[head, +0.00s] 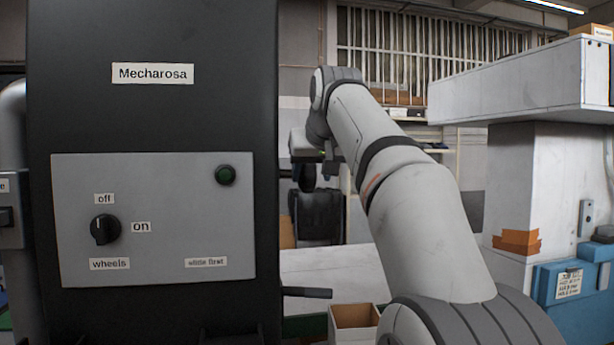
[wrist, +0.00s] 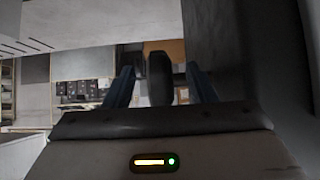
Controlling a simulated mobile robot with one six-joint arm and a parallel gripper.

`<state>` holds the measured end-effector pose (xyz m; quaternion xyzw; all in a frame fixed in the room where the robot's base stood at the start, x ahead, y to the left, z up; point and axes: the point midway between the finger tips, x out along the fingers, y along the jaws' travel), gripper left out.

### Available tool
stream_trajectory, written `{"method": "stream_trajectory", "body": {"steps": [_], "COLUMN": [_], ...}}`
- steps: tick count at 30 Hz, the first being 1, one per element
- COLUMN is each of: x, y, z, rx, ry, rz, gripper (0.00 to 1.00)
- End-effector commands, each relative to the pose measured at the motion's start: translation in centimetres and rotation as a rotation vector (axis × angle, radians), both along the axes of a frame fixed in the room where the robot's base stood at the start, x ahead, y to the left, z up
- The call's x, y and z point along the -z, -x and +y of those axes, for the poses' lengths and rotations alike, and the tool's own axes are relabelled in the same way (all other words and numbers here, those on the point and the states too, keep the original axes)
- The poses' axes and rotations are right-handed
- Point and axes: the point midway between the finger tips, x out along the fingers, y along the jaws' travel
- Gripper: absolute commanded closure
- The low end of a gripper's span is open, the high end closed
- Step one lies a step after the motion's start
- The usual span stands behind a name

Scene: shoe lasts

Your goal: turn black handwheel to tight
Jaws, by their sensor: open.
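In the wrist view a black, rounded, narrow thing, which looks like the black handwheel (wrist: 159,80) seen nearly edge-on, stands between the two blue-grey fingers of my gripper (wrist: 160,70). The fingers are open, with a gap showing on each side of it. In the head view my gripper (head: 318,165) is beside the right edge of the dark machine, partly hidden by my arm. A small dark round shape below it may be the handwheel (head: 306,180). No "tight" mark or wheel position can be read.
The tall dark machine (head: 150,110), labelled Mecharosa, fills the left. A dark lever (head: 307,293) sticks out low right.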

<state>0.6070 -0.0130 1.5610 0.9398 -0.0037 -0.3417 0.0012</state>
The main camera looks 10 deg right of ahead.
Motion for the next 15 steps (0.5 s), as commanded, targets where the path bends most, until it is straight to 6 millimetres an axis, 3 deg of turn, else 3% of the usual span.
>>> {"method": "stream_trajectory", "body": {"steps": [8, 15], "x": [0.09, -0.45], "y": [-1.01, -0.17], "z": [-0.05, -0.06], "rx": [0.000, -0.002], "ry": [0.002, 0.000], "rz": [-0.340, -0.591], "gripper": [0.49, 0.49]}}
